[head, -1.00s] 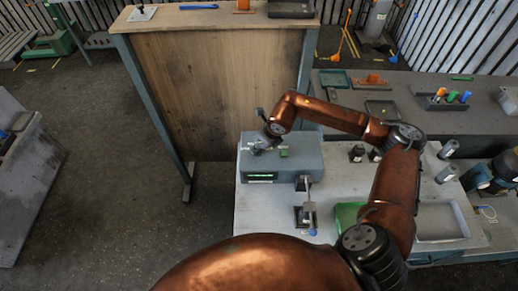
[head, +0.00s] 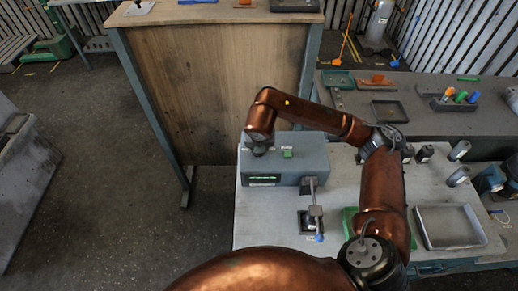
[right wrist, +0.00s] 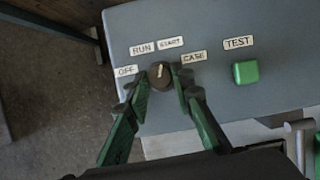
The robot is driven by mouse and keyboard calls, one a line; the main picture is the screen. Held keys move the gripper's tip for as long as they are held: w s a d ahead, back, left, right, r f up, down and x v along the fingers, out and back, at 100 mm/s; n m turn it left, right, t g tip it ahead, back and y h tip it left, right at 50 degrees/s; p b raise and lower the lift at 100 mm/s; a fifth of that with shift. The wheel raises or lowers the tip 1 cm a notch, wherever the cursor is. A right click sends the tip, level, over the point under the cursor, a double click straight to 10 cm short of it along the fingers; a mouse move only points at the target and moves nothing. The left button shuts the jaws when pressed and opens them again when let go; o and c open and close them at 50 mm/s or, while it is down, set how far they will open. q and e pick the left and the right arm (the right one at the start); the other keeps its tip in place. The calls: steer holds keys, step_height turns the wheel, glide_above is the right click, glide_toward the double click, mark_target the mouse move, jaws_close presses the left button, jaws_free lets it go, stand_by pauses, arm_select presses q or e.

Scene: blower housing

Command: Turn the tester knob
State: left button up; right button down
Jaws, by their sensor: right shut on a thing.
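The tester (head: 315,160) is a grey box on the light table, with a green display on its front. Its dark round knob (right wrist: 159,80) shows in the right wrist view, ringed by labels OFF, RUN, START and CASE. The knob's pale pointer mark points up, roughly between RUN and START. My right gripper (right wrist: 156,87) has its green fingers on both sides of the knob and is shut on it. In the head view my right wrist (head: 259,140) hides the knob. My left gripper is not in view.
A green button (right wrist: 245,72) labelled TEST sits right of the knob. A clamp (head: 314,212) with a blue tip stands before the tester. A green tray and a grey tray (head: 449,245) lie to the right, with several dark and grey cylinders behind.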

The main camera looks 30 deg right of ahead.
steer(key=shift+m, duration=0.3)
steer(key=c, duration=1.7)
jaws_free()
steer(key=v, duration=1.2)
steer(key=shift+a, duration=0.1)
